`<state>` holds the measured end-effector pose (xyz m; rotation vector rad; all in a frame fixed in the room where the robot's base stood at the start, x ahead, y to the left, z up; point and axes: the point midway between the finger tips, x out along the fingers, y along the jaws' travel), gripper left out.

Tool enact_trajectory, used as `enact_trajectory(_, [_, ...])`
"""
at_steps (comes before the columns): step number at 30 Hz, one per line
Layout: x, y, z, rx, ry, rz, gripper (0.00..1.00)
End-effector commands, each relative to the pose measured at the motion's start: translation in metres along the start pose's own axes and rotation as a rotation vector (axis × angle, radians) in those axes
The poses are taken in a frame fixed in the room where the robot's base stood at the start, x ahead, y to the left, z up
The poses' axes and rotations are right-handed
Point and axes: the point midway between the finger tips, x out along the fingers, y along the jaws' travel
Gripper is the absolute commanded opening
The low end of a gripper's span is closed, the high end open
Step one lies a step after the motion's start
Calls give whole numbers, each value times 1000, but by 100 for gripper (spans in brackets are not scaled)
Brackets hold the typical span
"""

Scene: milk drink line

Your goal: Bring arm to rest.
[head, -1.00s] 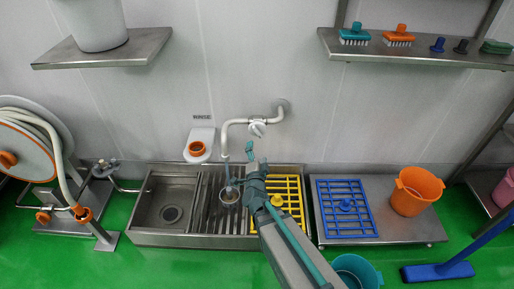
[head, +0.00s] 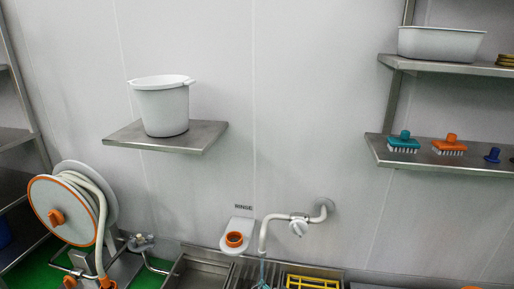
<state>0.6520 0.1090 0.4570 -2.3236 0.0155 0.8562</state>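The rest of my arm is out of the picture. Too little of the gripper shows to tell whether it is open or shut, or whether it holds anything. The sink (head: 200,271) lies behind and around it, cut off by the lower edge.
A yellow rack (head: 313,283) sits at the sink's right. A hose reel (head: 62,212) stands at the left. A white bucket (head: 162,110) stands on a wall shelf (head: 196,139). Brushes (head: 449,146) lie on the right shelf. The wall between the shelves is clear.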

Motion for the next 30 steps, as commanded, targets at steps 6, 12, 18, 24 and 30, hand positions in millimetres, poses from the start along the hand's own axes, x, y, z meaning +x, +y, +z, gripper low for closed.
enact_trajectory(6, [-32, 86, 121, -205, -486, 195, 96])
enact_trajectory(12, [-104, 168, 204, -324, -907, 373, 96])
enact_trajectory(18, [-186, 228, 251, -369, -1244, 522, 96])
enact_trajectory(24, [-252, 268, 280, -359, -1470, 638, 96])
enact_trajectory(30, [-285, 294, 308, -301, -1544, 674, 96])
